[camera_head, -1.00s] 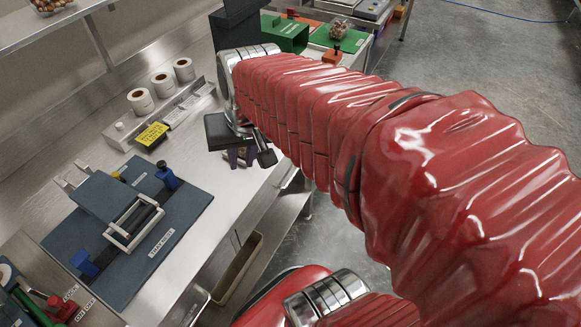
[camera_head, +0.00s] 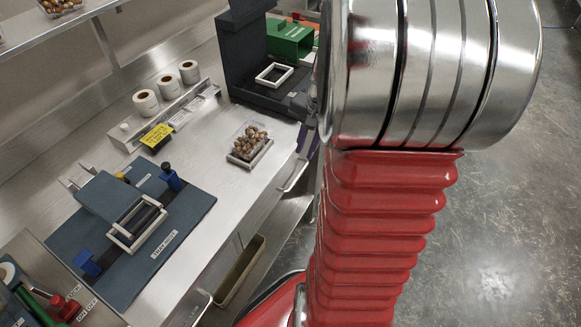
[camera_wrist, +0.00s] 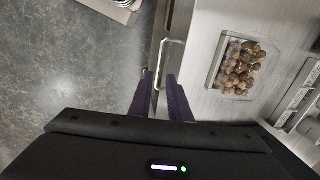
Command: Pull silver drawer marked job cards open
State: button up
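The silver drawer's bar handle (camera_head: 294,176) shows below the steel bench's front edge, just left of my arm. In the wrist view the bright handle (camera_wrist: 163,58) runs down towards my fingertips. My gripper (camera_wrist: 160,78) has two dark purple fingers apart, with a gap between them. The near end of the handle appears to lie between or just beyond the fingertips; contact cannot be told. No job cards label is readable on the drawer front, which is largely hidden.
A clear tray of brown round items (camera_head: 250,143) stands on the bench near the edge. A dark press-like station (camera_head: 248,85) is behind it. A blue mat with a fixture (camera_head: 190,215) is at left. An open bin (camera_head: 240,270) is below. Floor at right is clear.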

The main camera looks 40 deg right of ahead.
aim_at(295, 179)
jog(key=f, duration=0.4)
jog(key=w+f, duration=0.1)
jog(key=f, duration=0.4)
jog(key=w+a+f, duration=0.1)
jog(key=f, duration=0.3)
jog(key=shift+w+f, duration=0.2)
jog(key=shift+f, duration=0.1)
jog(key=shift+c, duration=0.5)
grip_shut()
jog(key=shift+d+r, duration=0.1)
